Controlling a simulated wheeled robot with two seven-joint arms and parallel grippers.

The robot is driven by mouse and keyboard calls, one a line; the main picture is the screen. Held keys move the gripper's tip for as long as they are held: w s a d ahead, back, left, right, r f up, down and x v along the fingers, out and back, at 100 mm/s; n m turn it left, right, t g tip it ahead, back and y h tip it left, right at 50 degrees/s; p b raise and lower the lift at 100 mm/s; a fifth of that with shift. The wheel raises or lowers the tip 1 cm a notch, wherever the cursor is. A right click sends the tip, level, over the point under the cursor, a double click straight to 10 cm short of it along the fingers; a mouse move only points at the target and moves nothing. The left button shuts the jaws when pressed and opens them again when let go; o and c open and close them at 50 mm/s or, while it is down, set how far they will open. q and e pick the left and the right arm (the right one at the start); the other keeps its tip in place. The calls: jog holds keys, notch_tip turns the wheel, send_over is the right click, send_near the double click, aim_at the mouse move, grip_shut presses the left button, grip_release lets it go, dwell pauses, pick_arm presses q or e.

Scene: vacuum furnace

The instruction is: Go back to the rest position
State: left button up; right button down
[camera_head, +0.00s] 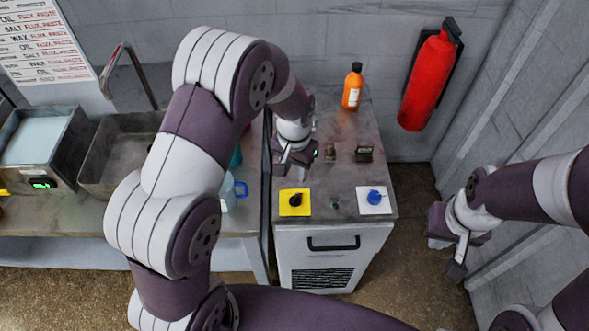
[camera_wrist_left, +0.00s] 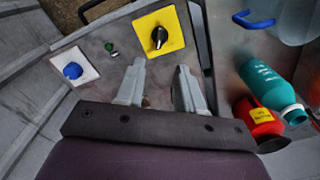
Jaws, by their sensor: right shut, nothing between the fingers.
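My left arm reaches in from the left in the head view. Its gripper (camera_head: 288,166) hangs over the metal-topped cabinet (camera_head: 331,190), above and behind the yellow plate with a black knob (camera_head: 295,202). In the left wrist view the two fingers (camera_wrist_left: 162,84) are apart with only the cabinet top between and beyond them, so the gripper is open and empty. My right gripper (camera_head: 456,252) is at the right, over the floor and clear of the cabinet, near the ribbed wall. It is shut and holds nothing.
A white plate with a blue knob (camera_head: 374,200), an orange bottle (camera_head: 353,87) and small dark items are on the cabinet. A fire extinguisher (camera_head: 428,78) hangs on the wall. A sink (camera_head: 118,152) and bottles, including a teal one (camera_wrist_left: 268,82), stand left of the cabinet.

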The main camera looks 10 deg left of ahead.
pick_arm(q)
jog(key=shift+r, duration=0.3)
jog(key=s+a+r+n+b, duration=0.1)
jog(key=s+a+r, duration=0.1)
jog(key=s, duration=0.5)
jog(key=s+a+r+n+t+b, duration=0.1)
jog(key=s+a+r, duration=0.2)
jog(key=s, duration=0.3)
jog(key=shift+s+a+r+n, duration=0.2)
jog(key=shift+s+a+n, duration=0.05)
jog(key=shift+s+n, duration=0.15)
jog(key=shift+s, duration=0.2)
